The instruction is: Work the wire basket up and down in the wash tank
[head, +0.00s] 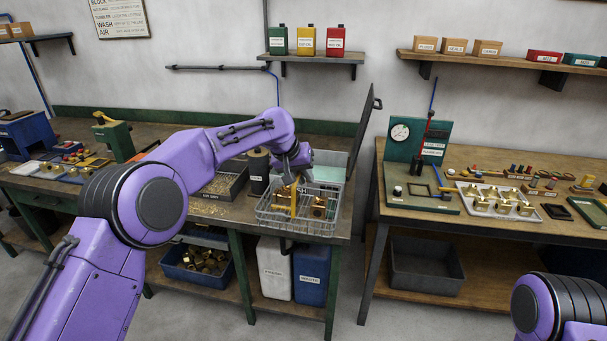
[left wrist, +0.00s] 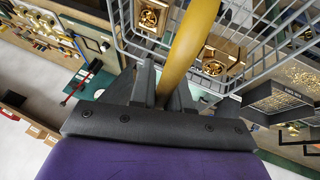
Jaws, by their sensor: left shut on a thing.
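The wire basket (head: 262,216) is a grey mesh box with brass parts inside and a yellow handle (head: 293,200). My left gripper (head: 297,172) is shut on the handle, which also shows between the fingers in the left wrist view (left wrist: 190,45). Brass blocks (left wrist: 222,57) lie in the basket under the handle. The wash tank (head: 329,158), with pale green inside, stands just behind the basket, its dark lid (head: 361,125) raised. The basket appears in front of the tank at the bench's front edge; whether it touches the bench is unclear. My right gripper is out of view.
A tray of brass chips (head: 222,185) and a dark canister (head: 259,168) stand left of the basket. A second bench (head: 460,232) with a gauge panel (head: 412,140) and a parts tray (head: 495,200) stands to the right, across a gap.

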